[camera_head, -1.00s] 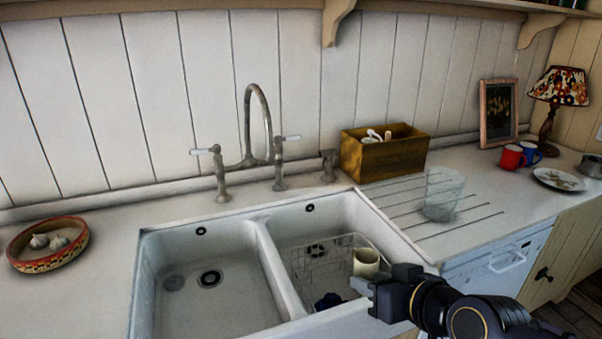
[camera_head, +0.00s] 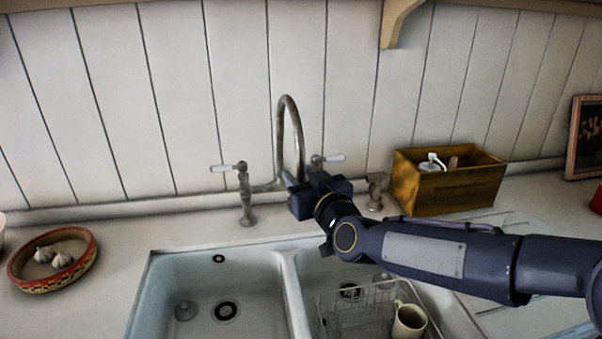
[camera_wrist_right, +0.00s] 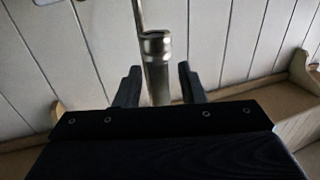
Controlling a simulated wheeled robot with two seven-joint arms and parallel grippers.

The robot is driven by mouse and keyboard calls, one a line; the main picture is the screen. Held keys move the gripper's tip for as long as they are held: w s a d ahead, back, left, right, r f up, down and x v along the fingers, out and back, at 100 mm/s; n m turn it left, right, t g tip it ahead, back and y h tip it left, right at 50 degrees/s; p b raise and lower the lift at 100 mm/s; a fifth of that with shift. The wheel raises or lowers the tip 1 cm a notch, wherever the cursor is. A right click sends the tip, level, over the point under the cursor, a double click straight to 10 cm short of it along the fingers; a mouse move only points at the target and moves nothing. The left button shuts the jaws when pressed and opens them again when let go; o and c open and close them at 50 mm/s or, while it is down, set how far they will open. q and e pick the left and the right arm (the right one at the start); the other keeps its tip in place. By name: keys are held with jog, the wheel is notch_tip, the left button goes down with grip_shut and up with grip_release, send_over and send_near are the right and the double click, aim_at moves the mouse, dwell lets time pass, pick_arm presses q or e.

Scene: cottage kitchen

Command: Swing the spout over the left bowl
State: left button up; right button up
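The tap's metal spout (camera_head: 289,102) arches up from a bridge tap behind the sink, and its outlet end hangs down behind my right gripper (camera_head: 290,190). In the wrist view the spout's collared end (camera_wrist_right: 156,60) shows between the two dark fingers of my right gripper (camera_wrist_right: 157,84). The fingers are apart, with a gap visible on the right side of the pipe; I cannot tell whether the left finger touches it. My left gripper is not in view.
The right bowl holds a wire rack (camera_head: 345,320) and a cream mug (camera_head: 409,322). White-handled taps (camera_head: 228,167) flank the spout. A wooden box (camera_head: 450,188) stands right, behind my arm. A bowl of garlic (camera_head: 52,260) sits left.

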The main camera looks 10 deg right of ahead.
jog(key=shift+w, duration=0.15)
grip_shut()
jog(key=shift+a, duration=0.15)
